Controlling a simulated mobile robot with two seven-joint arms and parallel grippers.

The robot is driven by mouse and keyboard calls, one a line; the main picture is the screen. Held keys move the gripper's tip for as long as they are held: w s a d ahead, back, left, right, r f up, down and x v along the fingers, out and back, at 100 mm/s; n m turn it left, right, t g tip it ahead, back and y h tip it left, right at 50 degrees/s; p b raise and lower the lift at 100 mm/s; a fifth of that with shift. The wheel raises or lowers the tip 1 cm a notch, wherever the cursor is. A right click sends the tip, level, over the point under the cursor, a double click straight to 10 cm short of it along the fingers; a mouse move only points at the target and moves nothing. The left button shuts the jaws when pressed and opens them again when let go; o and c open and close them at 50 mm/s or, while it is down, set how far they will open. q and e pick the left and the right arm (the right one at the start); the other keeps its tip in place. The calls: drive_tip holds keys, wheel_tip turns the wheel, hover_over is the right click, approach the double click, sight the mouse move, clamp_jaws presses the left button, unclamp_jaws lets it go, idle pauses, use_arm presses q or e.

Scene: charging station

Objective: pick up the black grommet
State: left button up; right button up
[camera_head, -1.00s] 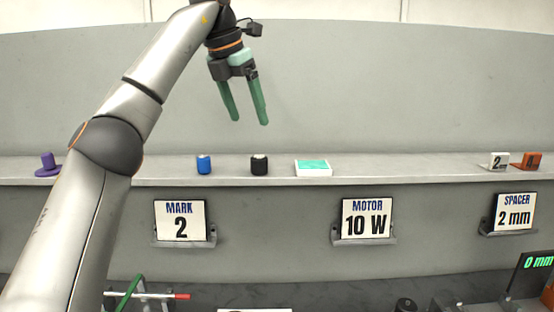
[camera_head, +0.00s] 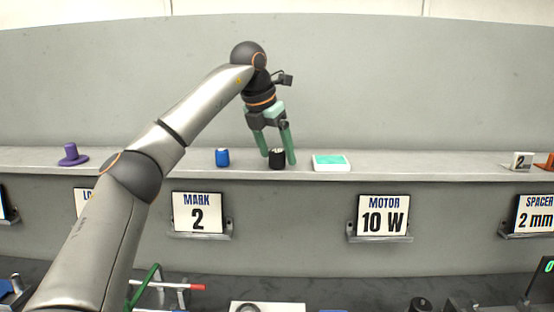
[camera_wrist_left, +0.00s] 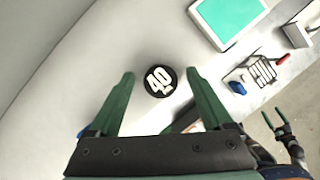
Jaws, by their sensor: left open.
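The black grommet (camera_head: 276,158), a short dark cylinder, stands upright on the grey shelf. In the left wrist view the grommet (camera_wrist_left: 160,81) shows its round top marked "40". My left gripper (camera_head: 280,160) points down at it with open green fingers, one on each side. In the left wrist view my left gripper (camera_wrist_left: 158,82) has the grommet between its fingertips, with gaps on both sides and no visible contact. What looks like my right gripper (camera_wrist_left: 281,118) is small at the right edge of that view, its opening unclear.
On the shelf (camera_head: 420,166), a blue cylinder (camera_head: 222,157) stands left of the grommet and a white box with a teal top (camera_head: 331,162) lies to its right. A purple flanged piece (camera_head: 72,155) is farther left. The shelf between the box and the "2" block (camera_head: 521,160) is clear.

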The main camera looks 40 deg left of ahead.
use_arm(q)
drive_tip(key=shift+w+f, duration=0.15)
drive_tip(key=shift+f, duration=0.15)
drive_tip(key=shift+c, duration=0.4)
clamp_jaws()
